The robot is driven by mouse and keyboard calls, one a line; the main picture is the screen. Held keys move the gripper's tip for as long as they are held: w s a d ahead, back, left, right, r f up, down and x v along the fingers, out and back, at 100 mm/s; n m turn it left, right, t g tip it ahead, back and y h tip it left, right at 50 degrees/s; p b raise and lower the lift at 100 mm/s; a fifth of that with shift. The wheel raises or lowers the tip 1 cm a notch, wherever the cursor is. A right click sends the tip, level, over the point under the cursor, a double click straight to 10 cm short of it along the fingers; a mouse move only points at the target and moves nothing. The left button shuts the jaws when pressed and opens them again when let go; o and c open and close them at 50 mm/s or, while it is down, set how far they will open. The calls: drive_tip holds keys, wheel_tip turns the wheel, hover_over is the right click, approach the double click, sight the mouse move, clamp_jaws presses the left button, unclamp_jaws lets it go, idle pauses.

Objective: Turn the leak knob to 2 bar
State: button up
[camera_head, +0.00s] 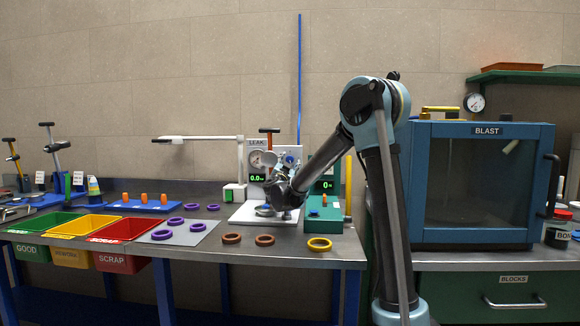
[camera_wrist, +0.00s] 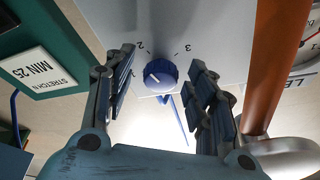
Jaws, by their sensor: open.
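The leak knob (camera_wrist: 161,76) is a round, ribbed blue knob on a pale panel, with a short white line on its face. In the wrist view the marks 2 and 3 show beside it; the white line lies on the left of the face, and I cannot tell its exact reading. In the head view the knob (camera_head: 290,160) is on the LEAK station, whose green display (camera_head: 257,178) seems to read 0.0. My gripper (camera_wrist: 162,60) is open, one finger on each side of the knob, with gaps visible. It partly hides the station in the head view (camera_head: 287,178).
An orange-brown bar (camera_wrist: 275,75) runs close beside the right finger, with a dial gauge (camera_wrist: 308,50) beyond it. A green station (camera_wrist: 45,50) with a MIN 25 label is at the left. Brown rings (camera_head: 265,240) lie on the bench in front.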

drive_tip(key=shift+n, duration=0.3)
drive_tip(key=n+y, duration=0.1)
drive_tip(key=n, duration=0.2)
drive_tip(key=n+y, duration=0.2)
drive_tip(key=n, duration=0.2)
drive_tip(key=n+y, duration=0.1)
drive_tip(key=n, duration=0.2)
drive_tip(key=shift+d+y, duration=0.4)
drive_tip(key=shift+d+r+n+g+y, duration=0.1)
drive_tip(key=shift+n+g+y, duration=0.45)
drive_tip(key=shift+n, duration=1.75)
drive_tip(key=shift+r+n+g+y, duration=0.15)
drive_tip(key=shift+n+g+y, duration=0.4)
drive_tip(key=shift+n, duration=1.75)
drive_tip(key=shift+d+r+n+g+y, duration=0.1)
drive_tip(key=shift+n+g+y, duration=0.45)
drive_tip(key=shift+n, duration=1.75)
drive_tip(key=shift+n, duration=0.3)
drive_tip(key=shift+r+n+g, duration=0.15)
drive_tip(key=shift+n+g, duration=0.4)
drive_tip(key=shift+n, duration=1.15)
drive_tip(key=shift+r+n+g+h, duration=0.1)
drive_tip(key=shift+n+g+h, duration=0.2)
drive_tip(key=shift+n, duration=0.6)
